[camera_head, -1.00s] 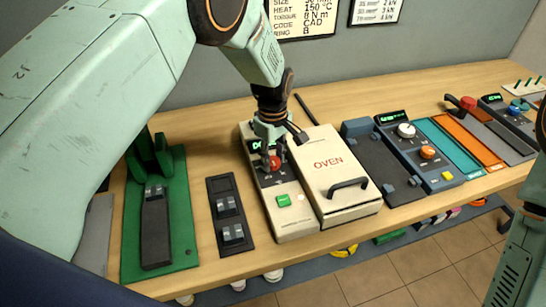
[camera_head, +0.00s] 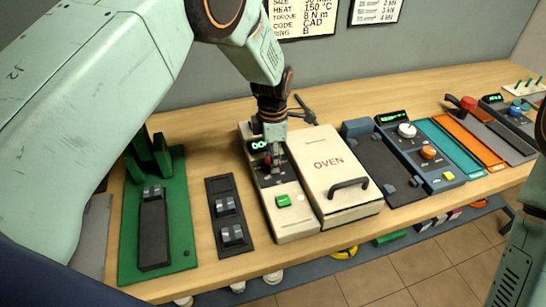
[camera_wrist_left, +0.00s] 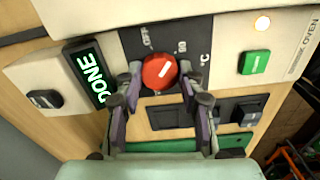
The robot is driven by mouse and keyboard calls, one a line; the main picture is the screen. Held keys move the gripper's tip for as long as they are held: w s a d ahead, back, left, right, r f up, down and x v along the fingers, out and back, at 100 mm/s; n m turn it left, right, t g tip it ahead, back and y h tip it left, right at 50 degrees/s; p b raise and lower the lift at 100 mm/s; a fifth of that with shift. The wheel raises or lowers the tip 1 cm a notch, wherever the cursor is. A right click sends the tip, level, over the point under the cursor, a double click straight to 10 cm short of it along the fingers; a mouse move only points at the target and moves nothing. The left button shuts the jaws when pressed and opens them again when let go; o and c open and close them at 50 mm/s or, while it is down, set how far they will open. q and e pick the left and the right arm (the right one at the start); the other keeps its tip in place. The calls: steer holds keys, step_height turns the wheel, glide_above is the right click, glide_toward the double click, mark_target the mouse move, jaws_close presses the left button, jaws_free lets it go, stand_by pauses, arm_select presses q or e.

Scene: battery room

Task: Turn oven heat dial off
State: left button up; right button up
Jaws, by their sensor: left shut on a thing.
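The oven's red round heat dial (camera_wrist_left: 158,72) sits on a dark panel with OFF printed above left of it and a number above right. In the head view the left gripper (camera_head: 274,166) reaches down onto the control strip and mostly hides the dial. The oven (camera_head: 345,165) has a cream lid with a black handle. Its green display (camera_wrist_left: 89,73) reads DONE. My right gripper is out of view.
A green button (camera_head: 283,200) and a small light lie in front of the dial. A dark switch panel (camera_head: 243,240) and a green fixture (camera_head: 180,215) stand to the left. A blue-grey device with knobs (camera_head: 440,165) stands right of the oven.

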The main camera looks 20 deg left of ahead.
arm_select(q)
steer(key=n, duration=0.4)
steer(key=shift+n, duration=0.3)
steer(key=shift+f+n+b, duration=0.1)
steer(key=shift+n+b, duration=0.35)
steer(key=shift+n, duration=0.45)
steer(key=shift+f+n+b, duration=0.1)
steer(key=shift+n+b, duration=0.9)
steer(key=n+b, duration=0.2)
steer(key=b, duration=0.1)
steer(key=shift+s, duration=0.15)
steer(key=o, duration=1.2)
